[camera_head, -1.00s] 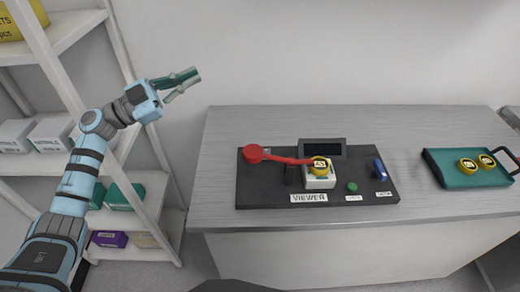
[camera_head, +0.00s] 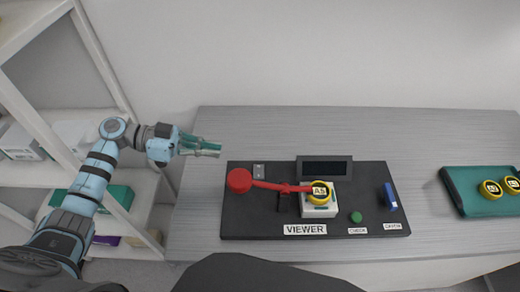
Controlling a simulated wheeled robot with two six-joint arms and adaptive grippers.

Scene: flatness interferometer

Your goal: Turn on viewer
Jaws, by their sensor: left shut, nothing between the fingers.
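The viewer (camera_head: 240,222) is a dark flat base on the counter, with a white "VIEWER" label (camera_head: 305,230) at its front. It carries a red lever with a round red knob (camera_head: 239,181) at left, a white block (camera_head: 319,207) topped by a yellow-ringed disc (camera_head: 320,192), a dark screen (camera_head: 325,168), a green button (camera_head: 356,217) and a blue switch (camera_head: 391,196) at right. The screen looks dark. My left gripper (camera_head: 214,149) is shut and empty, above the counter's left edge, up and left of the red knob. My right gripper is not in view.
A teal tray (camera_head: 462,199) with yellow-ringed discs (camera_head: 491,189) lies at the right of the counter (camera_head: 400,140). White shelves (camera_head: 60,147) with boxes stand at left, behind my left arm. The counter between viewer and tray is clear.

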